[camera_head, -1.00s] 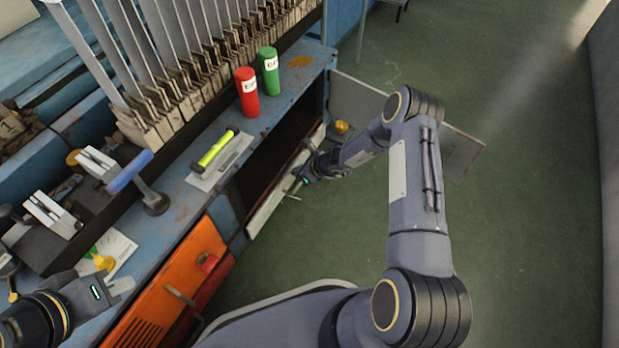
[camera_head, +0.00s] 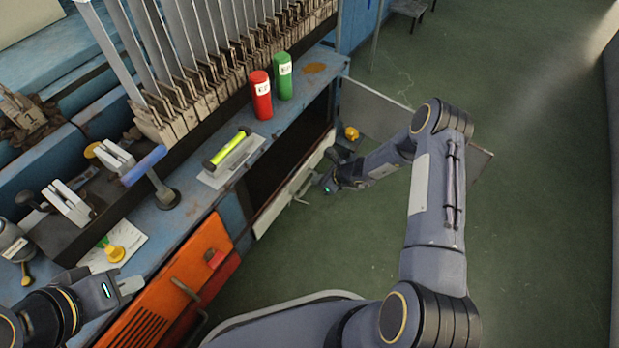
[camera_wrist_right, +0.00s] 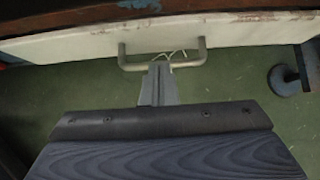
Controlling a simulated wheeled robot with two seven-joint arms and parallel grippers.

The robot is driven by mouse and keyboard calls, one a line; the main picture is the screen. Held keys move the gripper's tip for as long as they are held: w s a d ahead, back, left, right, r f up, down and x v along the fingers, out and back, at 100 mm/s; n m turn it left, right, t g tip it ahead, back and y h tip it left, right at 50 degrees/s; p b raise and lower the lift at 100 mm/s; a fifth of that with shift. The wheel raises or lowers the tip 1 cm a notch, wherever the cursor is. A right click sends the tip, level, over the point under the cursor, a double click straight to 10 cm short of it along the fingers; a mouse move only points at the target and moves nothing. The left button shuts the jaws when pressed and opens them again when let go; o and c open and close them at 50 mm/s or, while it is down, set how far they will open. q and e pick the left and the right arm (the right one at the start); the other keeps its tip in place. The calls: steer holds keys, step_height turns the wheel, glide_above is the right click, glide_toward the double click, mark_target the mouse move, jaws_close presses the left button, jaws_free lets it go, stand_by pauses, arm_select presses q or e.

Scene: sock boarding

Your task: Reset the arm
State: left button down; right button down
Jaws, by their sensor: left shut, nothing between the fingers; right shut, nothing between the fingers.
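My right gripper (camera_head: 316,184) is shut and empty, low in front of the cabinet. It points at the metal handle (camera_head: 301,188) of a white drawer front (camera_head: 272,214). In the right wrist view its closed fingers (camera_wrist_right: 158,72) reach up to the bar handle (camera_wrist_right: 134,66) and overlap it in the picture. I cannot tell whether they touch it. Nothing is between the fingers. My left gripper (camera_head: 131,286) is shut and empty at the lower left, over the front edge of the blue bench.
The blue bench (camera_head: 190,212) carries a red can (camera_head: 261,97), a green can (camera_head: 284,77), a yellow-green roller (camera_head: 228,147) and a row of upright boards (camera_head: 195,95). An open door panel (camera_head: 375,108) stands beyond the right arm. The green floor (camera_head: 540,190) is clear at right.

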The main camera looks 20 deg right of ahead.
steer(key=p+v, duration=0.2)
steer(key=v, duration=0.6)
steer(key=shift+d+r+p, duration=0.15)
steer(key=shift+r+p, duration=0.15)
steer(key=shift+r, duration=0.05)
